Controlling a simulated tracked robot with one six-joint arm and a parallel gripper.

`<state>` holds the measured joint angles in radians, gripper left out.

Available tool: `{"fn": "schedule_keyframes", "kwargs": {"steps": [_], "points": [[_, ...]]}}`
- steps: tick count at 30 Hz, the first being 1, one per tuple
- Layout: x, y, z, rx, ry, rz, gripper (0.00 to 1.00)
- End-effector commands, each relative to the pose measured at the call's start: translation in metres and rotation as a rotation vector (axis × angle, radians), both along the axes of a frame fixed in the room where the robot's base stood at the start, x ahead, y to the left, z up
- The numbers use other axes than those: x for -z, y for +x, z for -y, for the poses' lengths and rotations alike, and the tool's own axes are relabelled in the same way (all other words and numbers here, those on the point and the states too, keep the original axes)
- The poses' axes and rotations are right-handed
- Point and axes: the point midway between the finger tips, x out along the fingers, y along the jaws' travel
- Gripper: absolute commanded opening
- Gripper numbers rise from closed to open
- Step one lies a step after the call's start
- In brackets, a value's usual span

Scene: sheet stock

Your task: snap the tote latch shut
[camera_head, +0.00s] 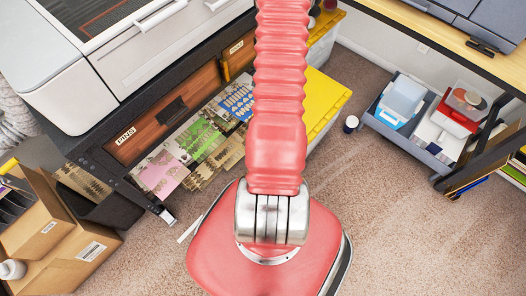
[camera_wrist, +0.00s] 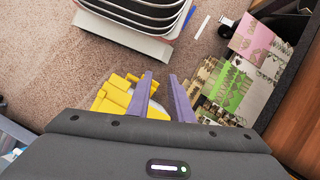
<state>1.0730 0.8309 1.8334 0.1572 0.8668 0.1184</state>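A yellow tote (camera_head: 327,98) stands on the carpet beside the dark bench, partly hidden by my red arm in the head view. In the wrist view a yellow stepped part, seemingly of this tote (camera_wrist: 112,98), lies below and left of my gripper (camera_wrist: 161,76). The two lilac fingers are apart, and some yellow shows between and behind them. No object is visibly clamped, and I cannot tell whether a finger touches the yellow part. I cannot make out the latch or its position. The head view does not show my gripper.
Patterned sheets (camera_head: 205,137) lie beside the bench, close to the right finger in the wrist view. A grey bin (camera_head: 397,125) with boxes stands at the right under a wooden table (camera_head: 462,42). Cardboard boxes (camera_head: 62,240) stand at lower left. Open carpet (camera_head: 400,225) lies at lower right.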

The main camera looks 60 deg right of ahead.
Motion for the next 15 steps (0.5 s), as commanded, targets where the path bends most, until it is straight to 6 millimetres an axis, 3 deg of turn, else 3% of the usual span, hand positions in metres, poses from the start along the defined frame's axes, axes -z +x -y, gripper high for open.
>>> {"fn": "schedule_keyframes", "kwargs": {"steps": [1, 8, 15], "points": [[-0.016, 0.007, -0.006, -0.034, -0.014, 0.007, 0.16], [-0.075, 0.031, -0.035, -0.175, -0.072, 0.039, 0.0], [-0.131, 0.051, -0.072, -0.318, -0.136, 0.079, 0.0]]}}
